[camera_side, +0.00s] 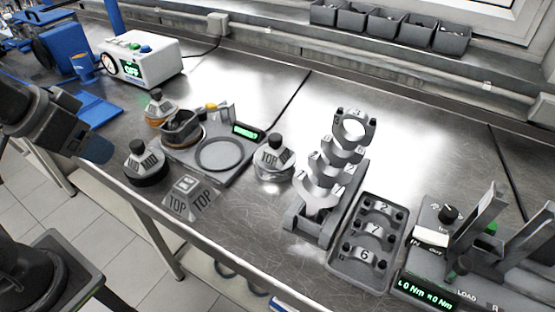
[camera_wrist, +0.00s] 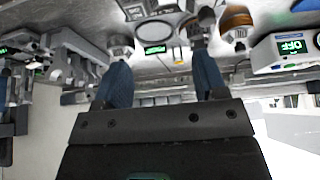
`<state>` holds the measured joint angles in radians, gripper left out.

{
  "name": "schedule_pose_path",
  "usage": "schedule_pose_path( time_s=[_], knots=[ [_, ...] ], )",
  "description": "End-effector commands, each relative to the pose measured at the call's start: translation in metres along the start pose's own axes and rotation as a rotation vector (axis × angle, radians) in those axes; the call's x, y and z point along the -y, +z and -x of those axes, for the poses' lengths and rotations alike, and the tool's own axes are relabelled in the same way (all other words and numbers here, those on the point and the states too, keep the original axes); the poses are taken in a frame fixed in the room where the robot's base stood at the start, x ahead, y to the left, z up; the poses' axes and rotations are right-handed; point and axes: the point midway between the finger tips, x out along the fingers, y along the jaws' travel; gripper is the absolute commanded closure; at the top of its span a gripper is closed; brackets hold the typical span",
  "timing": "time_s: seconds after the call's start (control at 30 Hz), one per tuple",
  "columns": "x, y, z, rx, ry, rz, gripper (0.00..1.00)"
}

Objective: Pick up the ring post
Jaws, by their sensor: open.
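Several round, knobbed ring posts stand on the steel bench. In the side view, one marked TOP (camera_side: 275,160) stands right of the grey gauge plate, a dark one marked MID (camera_side: 146,164) stands at its left, and an orange-banded one (camera_side: 158,108) stands behind. I cannot tell which one the task names. In the wrist view, a knobbed post (camera_wrist: 120,46) shows beyond the left finger and the orange-banded one (camera_wrist: 236,20) at upper right. My gripper (camera_side: 97,150) is at the left, over the bench's front edge, apart from the posts. Its blue fingers (camera_wrist: 162,68) are spread and empty.
The gauge plate (camera_side: 236,166) carries a ring and a green display. A TOP-marked block (camera_side: 190,198) sits at the front edge. Bearing-cap racks (camera_side: 372,245) and a torque station (camera_side: 430,290) stand right. A white OFF box (camera_side: 140,60) stands behind. Bench behind the racks is clear.

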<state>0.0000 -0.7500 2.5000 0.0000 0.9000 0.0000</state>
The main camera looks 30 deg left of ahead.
Motion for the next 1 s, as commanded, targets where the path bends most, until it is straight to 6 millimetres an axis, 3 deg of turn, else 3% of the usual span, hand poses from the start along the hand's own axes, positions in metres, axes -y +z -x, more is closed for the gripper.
schedule_pose_path(
  time_s=[0.27,0.37,0.47,0.67,0.87,1.0],
  knots=[
    [0.0,-0.001,0.0,0.001,0.0,-0.005,0.31],
    [-0.002,-0.013,0.004,0.018,0.004,-0.048,0.31],
    [-0.008,-0.039,0.009,0.054,0.013,-0.154,0.31],
    [-0.032,-0.114,0.009,0.159,0.049,-0.476,0.31],
    [-0.069,-0.18,-0.014,0.261,0.101,-0.806,0.31],
    [-0.101,-0.216,-0.042,0.328,0.148,-1.033,0.31]
  ],
)
